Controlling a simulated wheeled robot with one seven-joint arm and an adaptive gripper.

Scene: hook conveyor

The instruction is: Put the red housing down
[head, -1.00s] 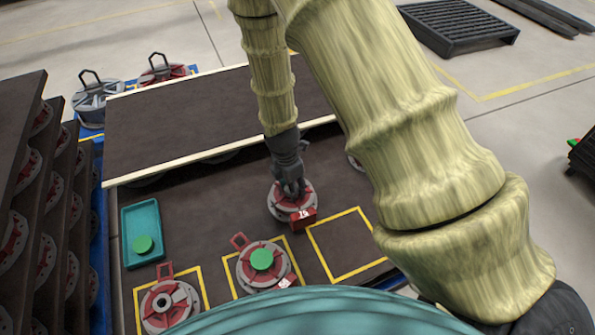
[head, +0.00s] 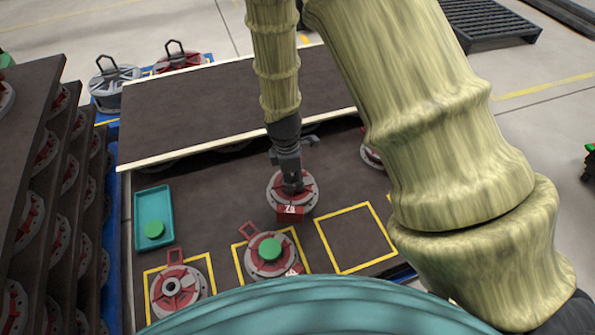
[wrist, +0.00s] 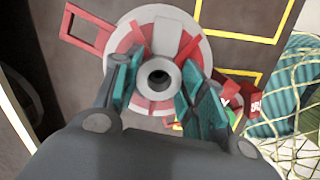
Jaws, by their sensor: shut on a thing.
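The red housing (head: 310,187) is a round grey and red part with a red tag on its near side. My gripper (head: 292,186) is shut on its middle from above, over the dark table behind the yellow squares. In the wrist view, my gripper's two teal fingers (wrist: 155,88) sit on either side of the grey hub (wrist: 158,72) of the housing. A red loop handle sticks out at its upper left. I cannot tell whether the housing touches the table.
An empty yellow-outlined square (head: 355,240) lies at the right. A housing with a green cap (head: 269,249) and a plain one (head: 178,288) occupy the other squares. A teal tray (head: 153,205) is at left. A raised dark shelf (head: 215,105) stands behind.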

